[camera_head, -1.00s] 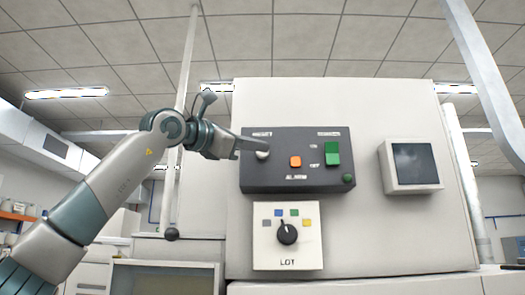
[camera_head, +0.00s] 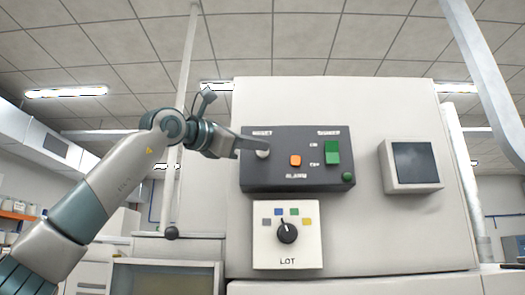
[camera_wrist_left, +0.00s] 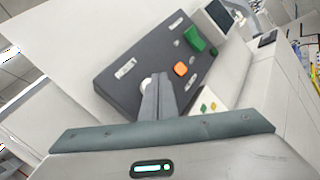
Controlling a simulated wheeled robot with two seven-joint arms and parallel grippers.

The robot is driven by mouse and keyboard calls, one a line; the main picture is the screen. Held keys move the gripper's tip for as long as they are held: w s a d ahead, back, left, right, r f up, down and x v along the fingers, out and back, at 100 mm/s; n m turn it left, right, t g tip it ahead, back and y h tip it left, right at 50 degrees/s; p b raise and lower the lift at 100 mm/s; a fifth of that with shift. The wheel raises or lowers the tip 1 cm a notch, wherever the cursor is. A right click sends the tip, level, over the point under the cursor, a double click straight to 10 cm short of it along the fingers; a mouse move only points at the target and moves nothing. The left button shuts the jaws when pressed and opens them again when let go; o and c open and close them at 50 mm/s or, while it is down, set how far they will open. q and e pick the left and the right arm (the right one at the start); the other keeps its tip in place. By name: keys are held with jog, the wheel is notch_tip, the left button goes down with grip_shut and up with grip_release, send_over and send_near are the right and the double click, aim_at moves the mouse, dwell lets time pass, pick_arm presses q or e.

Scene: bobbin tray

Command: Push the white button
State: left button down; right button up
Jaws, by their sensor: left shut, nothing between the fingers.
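The white button (camera_head: 263,154) sits under the RESET label at the left of a dark grey control panel (camera_head: 297,181). My left gripper (camera_head: 266,147) is shut and empty. Its fingertips are at the white button and overlap its upper part in the head view. In the left wrist view the shut fingers (camera_wrist_left: 158,92) point at the panel, and part of the white button (camera_wrist_left: 146,82) shows beside them. I cannot tell for sure whether the tips touch it or whether it is pressed in. My right gripper is in neither view.
The panel also has an orange ALARM button (camera_head: 295,161), a green rocker switch (camera_head: 332,153) and a small green round knob or lamp (camera_head: 348,177). Below is a LOT dial (camera_head: 287,233); at right is a dark screen (camera_head: 415,163). A pole (camera_head: 183,110) stands behind my left arm.

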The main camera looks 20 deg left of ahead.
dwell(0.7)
pick_arm(q)
jog(key=shift+w+a+p, duration=0.1)
jog(key=shift+w+p, duration=0.2)
jog(key=shift+w, duration=0.05)
jog(key=shift+w+a, duration=0.1)
jog(key=shift+w, duration=0.1)
dwell(0.6)
jog(key=shift+w+a+p, duration=0.1)
jog(key=shift+w+p, duration=0.25)
jog(key=shift+p, duration=0.05)
dwell(0.6)
jog(key=shift+s, duration=0.2)
jog(key=shift+s+d+b, duration=0.3)
jog(key=shift+s+b, duration=0.35)
jog(key=shift+b, duration=0.05)
